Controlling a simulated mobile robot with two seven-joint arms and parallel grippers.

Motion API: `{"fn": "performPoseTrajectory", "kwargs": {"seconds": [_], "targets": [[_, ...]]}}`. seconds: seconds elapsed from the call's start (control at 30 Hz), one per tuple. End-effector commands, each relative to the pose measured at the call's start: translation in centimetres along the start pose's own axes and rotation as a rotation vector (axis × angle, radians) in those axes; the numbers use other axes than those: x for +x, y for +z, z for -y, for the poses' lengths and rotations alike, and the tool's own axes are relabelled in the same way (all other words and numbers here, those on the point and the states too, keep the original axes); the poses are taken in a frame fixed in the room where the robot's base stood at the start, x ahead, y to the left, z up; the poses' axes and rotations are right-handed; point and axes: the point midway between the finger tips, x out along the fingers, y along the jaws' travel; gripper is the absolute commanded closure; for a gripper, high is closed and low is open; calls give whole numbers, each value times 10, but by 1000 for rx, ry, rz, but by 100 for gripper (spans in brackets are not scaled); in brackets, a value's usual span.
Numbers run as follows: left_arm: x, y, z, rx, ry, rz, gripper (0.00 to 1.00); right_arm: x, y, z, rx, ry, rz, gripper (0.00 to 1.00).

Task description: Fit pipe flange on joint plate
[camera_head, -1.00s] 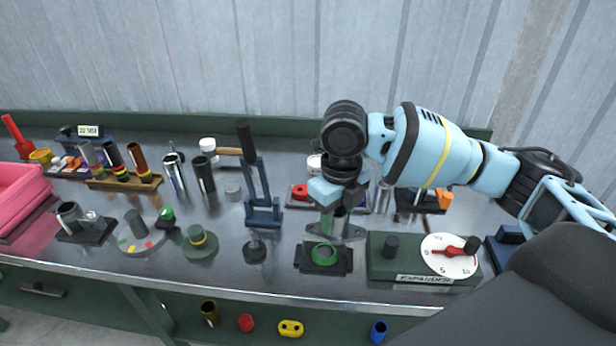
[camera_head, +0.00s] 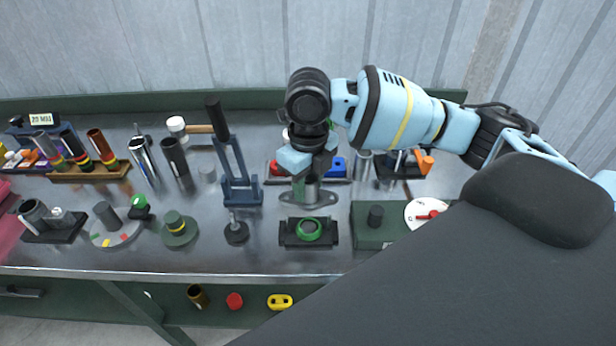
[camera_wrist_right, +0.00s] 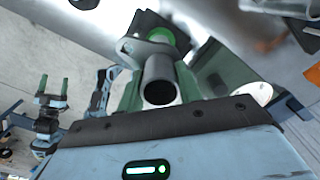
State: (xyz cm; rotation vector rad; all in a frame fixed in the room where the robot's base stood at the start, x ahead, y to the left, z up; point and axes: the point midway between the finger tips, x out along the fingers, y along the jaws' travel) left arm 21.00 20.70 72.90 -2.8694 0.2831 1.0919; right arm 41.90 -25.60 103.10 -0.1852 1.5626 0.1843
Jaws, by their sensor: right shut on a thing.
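My right gripper (camera_head: 311,182) is shut on a grey pipe with an oval flange (camera_head: 311,197) at its lower end. The pipe is about upright and appears above the bench, behind the joint plate. The joint plate is a dark block (camera_head: 288,233) with a green ring (camera_head: 309,230). In the right wrist view, the pipe's open end (camera_wrist_right: 160,92) sits between the green fingers, with the flange (camera_wrist_right: 148,54) beyond and the green ring (camera_wrist_right: 181,40) partly hidden behind it. My left gripper (camera_wrist_right: 54,85) shows there at left, its green fingertips apart and empty.
The expander box (camera_head: 374,234) with its dial (camera_head: 428,213) stands right of the plate. A blue stand (camera_head: 242,191) and a small dark knob piece (camera_head: 236,232) stand left of it. Red and blue parts sit behind the held pipe. The bench's front edge is close.

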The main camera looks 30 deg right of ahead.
Motion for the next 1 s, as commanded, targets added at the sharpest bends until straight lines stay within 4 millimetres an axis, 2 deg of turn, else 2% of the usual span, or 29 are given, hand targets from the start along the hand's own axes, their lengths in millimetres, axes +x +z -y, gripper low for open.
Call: {"fn": "performPoseTrajectory", "kwargs": {"seconds": [0.1,0.5,1.0], "targets": [[0,7,-1,-4,2,13,24,13,0,0,0,2,-4,85],[0,16,-4,-14,5,32,24,43,0,0,0,2,-3,85],[1,16,-5,-16,6,31,24,49,0,0,0,0,1,85]]}}
